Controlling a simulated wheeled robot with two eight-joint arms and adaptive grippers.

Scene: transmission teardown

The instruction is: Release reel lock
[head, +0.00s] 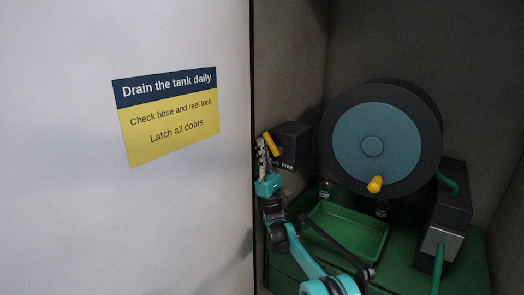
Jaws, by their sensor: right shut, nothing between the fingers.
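The hose reel (352,140) is a large dark drum with a blue-grey face and a yellow crank knob (375,185) low on it. Left of it is a dark lock box (295,146) with a yellow lever (271,143) and the word "Free" on its front. The lever is tilted, its top to the left. My right gripper (262,150) is shut, its fingers just left of the lever and very close to it. I cannot tell whether they touch. My left gripper is not in view.
A white panel with a sign (168,115) fills the left side. A green tray (345,232) lies below the reel, partly behind my right arm. A dark box (452,200) with a green hose (447,183) stands at the right. Cabinet walls enclose the reel.

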